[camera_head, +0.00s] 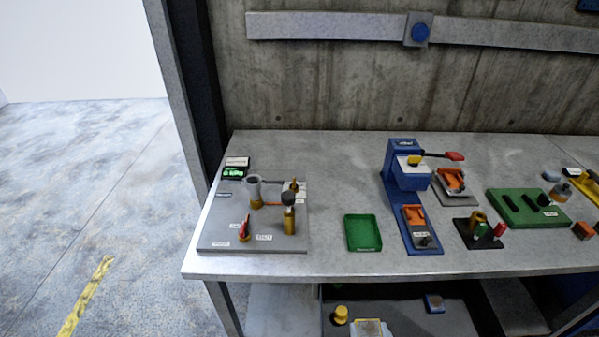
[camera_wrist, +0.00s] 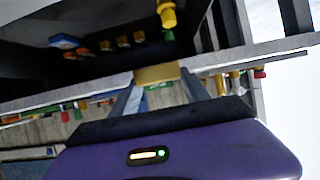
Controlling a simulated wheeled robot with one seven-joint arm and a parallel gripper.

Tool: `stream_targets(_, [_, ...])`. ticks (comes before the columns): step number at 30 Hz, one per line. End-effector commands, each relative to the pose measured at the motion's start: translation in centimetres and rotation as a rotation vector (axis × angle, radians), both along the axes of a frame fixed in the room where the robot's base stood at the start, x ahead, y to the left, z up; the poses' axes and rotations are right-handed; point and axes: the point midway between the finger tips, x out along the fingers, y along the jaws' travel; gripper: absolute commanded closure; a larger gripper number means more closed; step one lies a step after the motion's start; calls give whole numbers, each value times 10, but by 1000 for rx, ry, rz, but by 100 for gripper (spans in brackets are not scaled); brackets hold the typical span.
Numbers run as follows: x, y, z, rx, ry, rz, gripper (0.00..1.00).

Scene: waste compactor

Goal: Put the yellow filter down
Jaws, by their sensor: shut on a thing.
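My gripper (camera_wrist: 160,82) is shut on a yellow block, the yellow filter (camera_wrist: 157,74), in the wrist view. The filter sits between the two grey fingertips, and its lower part is hidden by the gripper. Behind it runs the pale edge of the workbench, with the dark shelf space beyond. I cannot tell whether the filter touches any surface. I cannot make out my gripper for certain in the head view. A pale block with a yellowish top (camera_head: 369,328) shows at that view's bottom edge; I cannot tell what it is.
The grey workbench (camera_head: 340,262) carries a grey board (camera_head: 224,243), a green tray (camera_head: 363,233), a blue press (camera_head: 396,177) and a green slotted block (camera_head: 527,207). Below, a yellow knobbed piece (camera_head: 340,314) and a small blue item (camera_head: 434,303) lie on the shelf. Bench space behind the green tray is clear.

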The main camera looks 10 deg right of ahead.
Motion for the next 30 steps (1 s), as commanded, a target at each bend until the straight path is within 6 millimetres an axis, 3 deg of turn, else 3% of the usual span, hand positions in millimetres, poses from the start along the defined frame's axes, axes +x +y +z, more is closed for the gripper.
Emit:
stream_targets(4, [15, 20, 1, 0, -3, 135, 88])
stream_targets(11, [26, 36, 1, -1, -3, 249, 88])
stream_targets(21, [24, 32, -50, -1, 0, 235, 88])
stream_targets(30, [24, 32, -71, 0, 0, 234, 88])
